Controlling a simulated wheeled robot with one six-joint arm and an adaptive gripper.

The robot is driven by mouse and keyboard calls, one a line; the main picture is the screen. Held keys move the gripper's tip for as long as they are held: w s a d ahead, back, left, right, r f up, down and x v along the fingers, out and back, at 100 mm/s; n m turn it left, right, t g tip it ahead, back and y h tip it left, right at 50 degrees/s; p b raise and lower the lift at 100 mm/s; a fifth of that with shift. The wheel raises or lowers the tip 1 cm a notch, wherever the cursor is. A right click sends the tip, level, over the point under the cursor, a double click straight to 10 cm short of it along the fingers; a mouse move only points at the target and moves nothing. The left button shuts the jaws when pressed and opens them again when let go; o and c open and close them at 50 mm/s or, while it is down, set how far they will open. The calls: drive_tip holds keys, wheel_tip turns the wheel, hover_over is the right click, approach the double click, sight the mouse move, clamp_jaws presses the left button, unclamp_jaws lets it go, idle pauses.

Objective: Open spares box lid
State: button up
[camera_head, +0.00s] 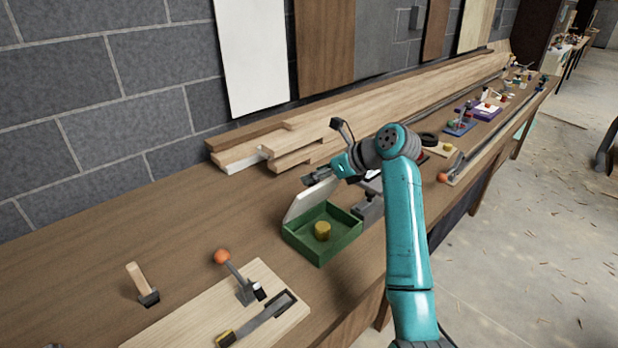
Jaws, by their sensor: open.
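The spares box is a green open-topped box (345,245) on the workbench, in the middle of the view. A yellow round piece (322,231) sits inside it. Its pale lid (307,203) stands up at the back left side, tilted, with the inside of the box exposed. My gripper (310,180) is open at the lid's upper edge, above and behind the box. I cannot tell whether the fingers touch the lid.
A grey metal block (368,208) stands right of the box. Long timber planks (400,110) lie along the wall. The bench left of the box is clear.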

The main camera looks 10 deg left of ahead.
drive_tip(key=v, duration=0.8)
drive_tip(key=shift+d, duration=0.1)
